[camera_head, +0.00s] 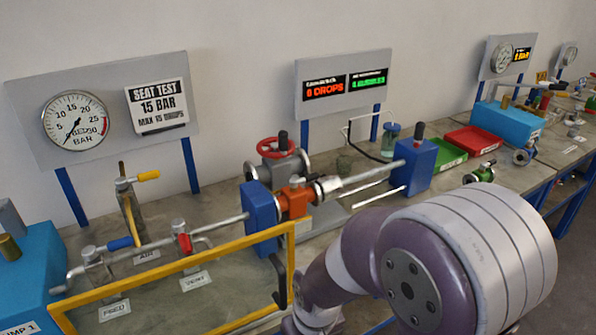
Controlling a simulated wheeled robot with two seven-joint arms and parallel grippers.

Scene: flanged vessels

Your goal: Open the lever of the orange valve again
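The orange valve (295,201) sits in the pipe line on the bench, between a blue clamp block (262,215) and a grey flange (325,188). A small grey stem or lever part (298,182) shows on top of it. I cannot tell how its lever is turned. A purple and white arm link of mine fills the lower right foreground, in front of the bench and right of the valve. Neither of my grippers shows in the picture, and nothing is seen touching the valve.
A yellow-framed guard (170,268) with a black handle (279,282) stands in front of the left pipes and reaches close to the valve. A red-wheeled valve (277,150) is behind. A second blue block (414,165), green tray (447,154) and red tray (472,140) stand right.

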